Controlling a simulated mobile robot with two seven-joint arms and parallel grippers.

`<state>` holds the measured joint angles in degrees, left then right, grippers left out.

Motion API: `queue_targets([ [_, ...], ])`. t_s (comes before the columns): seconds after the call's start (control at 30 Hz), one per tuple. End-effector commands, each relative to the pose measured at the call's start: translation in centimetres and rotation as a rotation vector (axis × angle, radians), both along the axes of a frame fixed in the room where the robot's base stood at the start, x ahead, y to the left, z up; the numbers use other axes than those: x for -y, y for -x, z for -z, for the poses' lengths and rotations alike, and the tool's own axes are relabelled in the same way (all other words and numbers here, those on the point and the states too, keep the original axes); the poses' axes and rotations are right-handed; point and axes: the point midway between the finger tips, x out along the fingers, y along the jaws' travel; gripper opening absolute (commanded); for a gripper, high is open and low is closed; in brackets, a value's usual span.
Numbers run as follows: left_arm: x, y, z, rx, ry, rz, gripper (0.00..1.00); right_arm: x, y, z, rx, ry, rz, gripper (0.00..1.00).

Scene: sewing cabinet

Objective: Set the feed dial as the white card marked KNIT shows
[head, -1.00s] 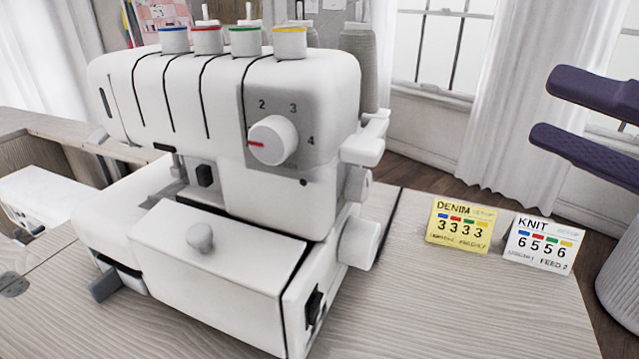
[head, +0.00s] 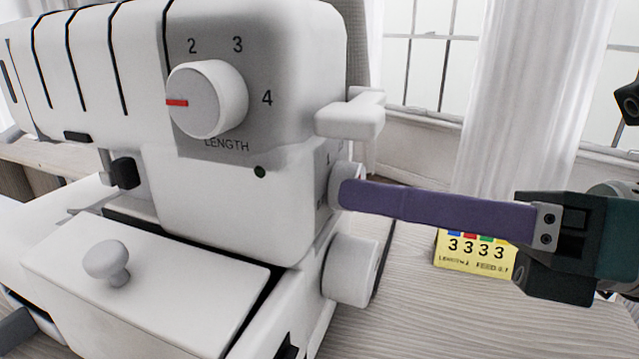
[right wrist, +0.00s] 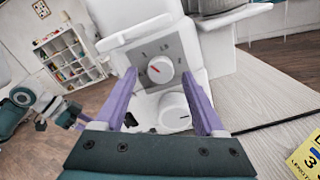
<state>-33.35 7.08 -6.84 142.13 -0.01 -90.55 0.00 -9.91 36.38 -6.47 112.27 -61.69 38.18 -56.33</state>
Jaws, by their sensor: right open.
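The feed dial (head: 337,184) is the small white knob on the machine's right side, partly hidden by a purple finger in the head view. In the right wrist view the feed dial (right wrist: 160,69) shows a red pointer aimed up-left on a grey scale plate (right wrist: 150,48). My right gripper (head: 350,193) is open. In the right wrist view its purple fingers (right wrist: 160,76) lie either side of the dial; contact cannot be told. The white KNIT card does not show now. Part of my left arm seems to show at the wrist view's left edge; its jaws are unclear.
The white sewing machine (head: 220,205) fills the left. The length dial (head: 208,100) is on its front, and a larger white knob (head: 350,270) sits below the feed dial. The yellow DENIM card (head: 470,258) stands behind my right gripper. The table (head: 400,320) in front is clear.

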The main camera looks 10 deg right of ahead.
Motion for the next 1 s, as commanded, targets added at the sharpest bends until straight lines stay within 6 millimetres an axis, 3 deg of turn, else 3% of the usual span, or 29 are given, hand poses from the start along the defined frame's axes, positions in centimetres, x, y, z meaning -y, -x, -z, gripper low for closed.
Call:
queue_targets([
  [0.33,0.09,-0.03,-0.06,0.001,0.003,-0.001,0.50,-0.43,-0.30,0.03,-0.001,0.000,0.001,0.71],
  [0.9,0.21,-0.08,-0.08,0.002,0.007,-0.004,0.50,-0.43,-0.28,0.03,-0.002,-0.001,0.001,0.07],
  [1.0,0.20,-0.08,-0.08,0.002,0.007,-0.004,0.50,-0.42,-0.28,0.03,-0.002,-0.001,0.001,0.00],
])
